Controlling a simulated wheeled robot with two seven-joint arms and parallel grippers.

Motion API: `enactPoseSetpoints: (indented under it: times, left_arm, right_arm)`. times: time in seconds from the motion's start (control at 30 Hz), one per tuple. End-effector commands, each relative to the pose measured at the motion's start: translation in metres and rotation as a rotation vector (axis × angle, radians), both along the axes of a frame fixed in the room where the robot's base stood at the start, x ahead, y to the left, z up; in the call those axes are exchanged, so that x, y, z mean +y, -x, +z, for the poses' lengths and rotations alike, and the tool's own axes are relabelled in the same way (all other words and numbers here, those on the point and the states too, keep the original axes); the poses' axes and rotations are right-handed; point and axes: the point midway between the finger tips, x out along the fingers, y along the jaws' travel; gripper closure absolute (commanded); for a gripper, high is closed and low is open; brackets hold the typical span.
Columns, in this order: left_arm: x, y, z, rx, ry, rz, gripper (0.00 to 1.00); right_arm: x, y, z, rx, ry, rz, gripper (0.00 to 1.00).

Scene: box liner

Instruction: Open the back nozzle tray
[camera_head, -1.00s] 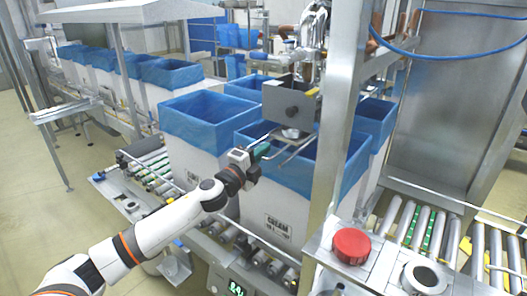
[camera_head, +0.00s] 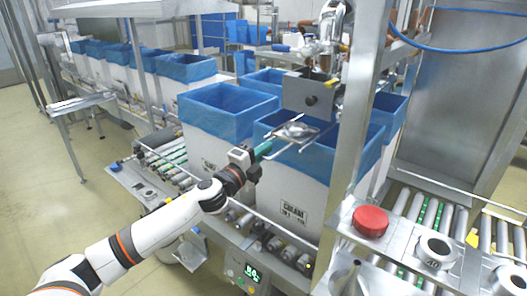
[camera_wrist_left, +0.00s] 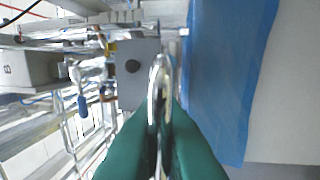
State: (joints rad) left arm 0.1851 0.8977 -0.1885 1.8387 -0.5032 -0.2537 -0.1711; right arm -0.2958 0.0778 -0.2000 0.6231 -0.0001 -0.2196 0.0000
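The back nozzle tray (camera_head: 297,130) is a small metal dish with thin rods, over the near blue-lined box below the nozzle (camera_head: 332,35). My left gripper (camera_head: 264,149) reaches it from the front left. Its green fingers are closed around a thin metal rod of the tray. In the left wrist view, the bright metal rod (camera_wrist_left: 158,85) runs between the two green fingers (camera_wrist_left: 160,140). The grey plate with a dark knob (camera_head: 310,93) stands just behind the tray. My right gripper is not in view.
The blue-lined box (camera_head: 285,195) stands directly under the tray, with another blue-lined box (camera_head: 215,130) to its left. A steel post (camera_head: 352,130) rises close on the right. A red button (camera_head: 370,221) sits at the lower right.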

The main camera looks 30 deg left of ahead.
Motion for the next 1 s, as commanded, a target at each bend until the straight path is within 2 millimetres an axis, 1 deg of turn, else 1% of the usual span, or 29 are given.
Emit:
enactPoseSetpoints:
  times: [0.03, 0.13, 0.4, 0.53, 0.67, 1.0]
  left_arm:
    - [-0.001, 0.000, -0.001, 0.001, 0.000, -0.001, 0.87]
    - [0.000, 0.000, -0.001, 0.001, 0.000, -0.001, 0.71]
    - [0.000, 0.000, -0.001, 0.001, 0.000, 0.000, 0.71]
    - [0.001, 0.006, -0.003, 0.002, -0.001, 0.000, 0.71]
    - [0.002, 0.022, -0.008, 0.003, -0.001, -0.001, 0.71]
    - [0.005, 0.075, -0.018, 0.005, 0.001, -0.001, 0.71]
  right_arm:
    - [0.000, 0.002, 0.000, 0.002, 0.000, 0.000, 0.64]
    - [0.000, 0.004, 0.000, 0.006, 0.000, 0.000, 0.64]
    - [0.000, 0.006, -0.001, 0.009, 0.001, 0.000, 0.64]
    - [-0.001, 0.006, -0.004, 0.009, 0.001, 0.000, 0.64]
    - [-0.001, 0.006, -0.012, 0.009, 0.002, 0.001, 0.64]
    - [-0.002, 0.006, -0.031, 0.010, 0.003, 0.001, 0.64]
